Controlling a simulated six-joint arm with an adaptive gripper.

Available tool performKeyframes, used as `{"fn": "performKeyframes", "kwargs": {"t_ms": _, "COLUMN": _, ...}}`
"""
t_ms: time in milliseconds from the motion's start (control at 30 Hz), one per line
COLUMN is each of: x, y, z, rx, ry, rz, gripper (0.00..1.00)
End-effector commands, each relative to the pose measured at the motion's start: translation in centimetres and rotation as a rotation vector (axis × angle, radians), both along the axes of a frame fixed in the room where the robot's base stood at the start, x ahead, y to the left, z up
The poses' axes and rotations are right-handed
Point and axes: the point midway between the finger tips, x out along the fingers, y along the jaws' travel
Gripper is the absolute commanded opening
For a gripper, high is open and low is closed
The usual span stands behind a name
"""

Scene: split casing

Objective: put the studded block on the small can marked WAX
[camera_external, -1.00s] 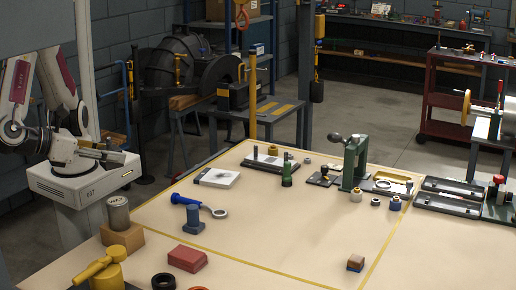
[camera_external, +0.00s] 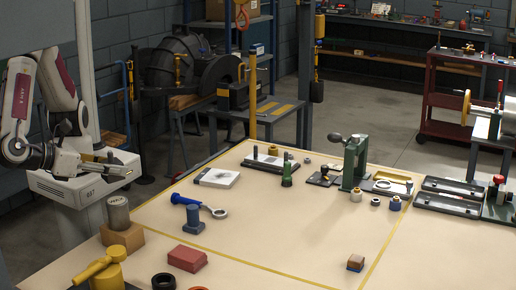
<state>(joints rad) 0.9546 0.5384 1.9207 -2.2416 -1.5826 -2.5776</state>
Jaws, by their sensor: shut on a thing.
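My gripper (camera_external: 118,166) is at the far left, in front of my white base and up and left of the table's working area. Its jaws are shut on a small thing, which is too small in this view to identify. A grey can (camera_external: 118,215) with dark lettering stands upright on a tan block at the table's left edge, below my gripper and apart from it. The lettering is too small to read, so I cannot confirm it says WAX. No block with clear studs can be made out on the table.
A red block (camera_external: 187,259), a blue part (camera_external: 194,220) and a yellow part (camera_external: 100,268) stand near the grey can. A green press (camera_external: 354,162) stands at the back. The mat's middle is clear.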

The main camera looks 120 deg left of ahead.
Motion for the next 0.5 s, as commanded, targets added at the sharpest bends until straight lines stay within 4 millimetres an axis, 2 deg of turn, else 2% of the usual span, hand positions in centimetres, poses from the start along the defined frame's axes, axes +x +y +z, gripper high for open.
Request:
{"fn": "performKeyframes", "kwargs": {"t_ms": 200, "x": 0.0, "y": 0.0, "z": -1.9, "rx": 0.002, "ry": -0.002, "rz": 0.0, "gripper": 0.0}}
{"fn": "performKeyframes", "kwargs": {"t_ms": 500, "x": 0.0, "y": 0.0, "z": -2.2, "rx": 0.002, "ry": -0.003, "rz": 0.001, "gripper": 0.0}}
